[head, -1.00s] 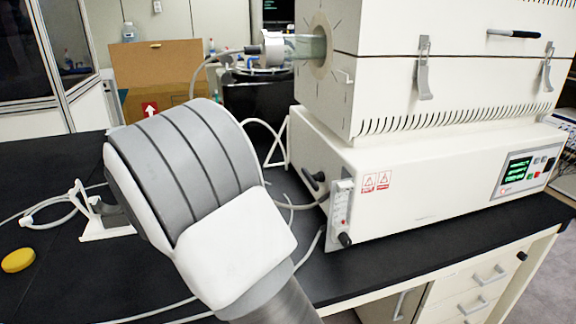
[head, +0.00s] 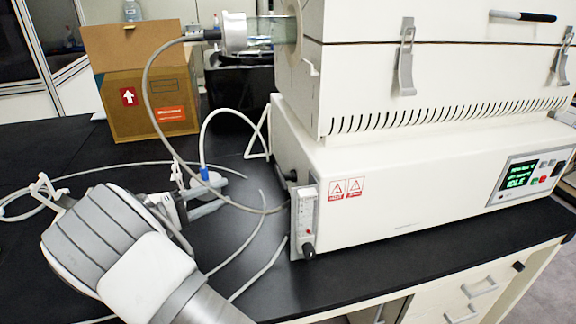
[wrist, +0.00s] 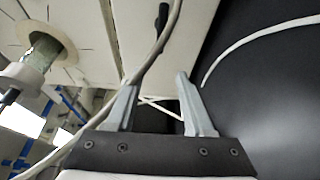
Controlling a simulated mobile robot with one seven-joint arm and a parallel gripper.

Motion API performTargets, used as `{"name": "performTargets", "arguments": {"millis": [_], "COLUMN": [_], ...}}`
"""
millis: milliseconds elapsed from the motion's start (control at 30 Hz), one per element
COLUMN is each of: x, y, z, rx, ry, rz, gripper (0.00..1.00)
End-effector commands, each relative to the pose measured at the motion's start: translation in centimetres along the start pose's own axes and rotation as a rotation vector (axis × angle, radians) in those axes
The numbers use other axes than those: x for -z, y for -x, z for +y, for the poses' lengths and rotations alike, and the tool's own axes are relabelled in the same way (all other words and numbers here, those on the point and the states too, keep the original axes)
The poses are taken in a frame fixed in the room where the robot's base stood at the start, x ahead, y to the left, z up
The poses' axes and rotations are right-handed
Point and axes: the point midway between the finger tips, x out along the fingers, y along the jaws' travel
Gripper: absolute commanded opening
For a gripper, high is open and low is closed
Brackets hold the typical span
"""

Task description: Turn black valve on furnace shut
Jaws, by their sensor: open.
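The cream furnace (head: 400,180) stands on the bench at the right. A flow meter panel (head: 305,210) on its front left corner has a black knob (head: 309,251) at the bottom. A second black fitting (head: 291,177) shows on its left side, partly hidden by the panel. My gripper (head: 215,195) is left of the furnace, apart from both black parts, and points towards the furnace side. In the wrist view my gripper (wrist: 158,80) is open and empty. A black handle (wrist: 162,18) lies ahead, above the gap between the fingers. I cannot tell which black part is the valve.
A grey cable (head: 146,95) loops from the glass tube end (head: 236,32) down past my gripper; it crosses near the left finger in the wrist view. White hoses (head: 262,262) lie on the black bench (head: 350,275). A cardboard box (head: 150,105) stands behind.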

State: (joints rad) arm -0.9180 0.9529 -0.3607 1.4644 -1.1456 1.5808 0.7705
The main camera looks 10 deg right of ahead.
Motion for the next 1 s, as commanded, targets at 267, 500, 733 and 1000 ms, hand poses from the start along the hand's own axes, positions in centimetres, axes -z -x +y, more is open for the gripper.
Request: {"name": "performTargets", "arguments": {"millis": [267,500,733,1000], "x": [0.0,0.0,0.0,0.0], "y": [-2.2,-7.4,-12.4,-16.4], "z": [-0.1,-0.1,-0.1,-0.1], "rx": [-0.004,-0.003,-0.002,-0.002], "ry": [-0.001,-0.001,-0.001,-0.001], "rz": [-0.001,-0.001,-0.002,0.0], "gripper": [0.53,0.53,0.53,0.53]}}
